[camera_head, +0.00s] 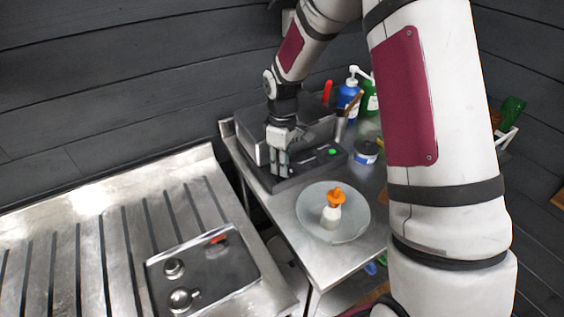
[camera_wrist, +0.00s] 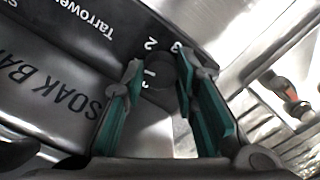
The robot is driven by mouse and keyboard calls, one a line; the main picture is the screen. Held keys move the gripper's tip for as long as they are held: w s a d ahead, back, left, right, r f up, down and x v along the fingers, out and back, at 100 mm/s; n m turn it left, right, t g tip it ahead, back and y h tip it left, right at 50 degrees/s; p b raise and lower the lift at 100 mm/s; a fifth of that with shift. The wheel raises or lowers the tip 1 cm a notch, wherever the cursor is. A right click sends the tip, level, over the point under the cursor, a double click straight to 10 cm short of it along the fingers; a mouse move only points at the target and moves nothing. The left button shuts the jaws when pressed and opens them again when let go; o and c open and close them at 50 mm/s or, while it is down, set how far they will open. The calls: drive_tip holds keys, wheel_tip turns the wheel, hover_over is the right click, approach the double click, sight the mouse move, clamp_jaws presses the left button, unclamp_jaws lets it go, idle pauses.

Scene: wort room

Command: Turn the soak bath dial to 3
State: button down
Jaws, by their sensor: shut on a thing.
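The soak bath (camera_head: 312,131) is a grey metal box with a dark front ledge, standing on the steel bench. Its front shows the lettering SOAK BA (camera_wrist: 50,92) in the wrist view, the rest cut off. The dark round dial (camera_wrist: 162,72) is between my fingertips, with the figures 1, 2 and 3 printed around it. My gripper (camera_wrist: 160,80), with green-lined fingers, is shut on the dial. In the head view my gripper (camera_head: 281,167) points down at the left part of the ledge and hides the dial. I cannot tell which figure the dial points to.
A green light (camera_head: 333,152) shows on the ledge. A tin (camera_head: 366,153), blue bottle (camera_head: 347,100) and green bottle (camera_head: 371,103) stand right. A ribbed steel drainer (camera_head: 90,235) lies left, with a knobbed panel (camera_head: 225,268).

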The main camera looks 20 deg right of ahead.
drive_tip(key=m, duration=0.4)
drive_tip(key=shift+m, duration=0.3)
drive_tip(key=m+b, duration=0.1)
drive_tip(key=m, duration=0.3)
drive_tip(key=shift+m, duration=0.3)
drive_tip(key=m, duration=0.4)
drive_tip(key=shift+a, duration=0.1)
drive_tip(key=shift+m, duration=2.2)
drive_tip(key=c, duration=1.5)
unclamp_jaws()
drive_tip(key=shift+c, duration=0.2)
wheel_tip(320, 180, up, 12)
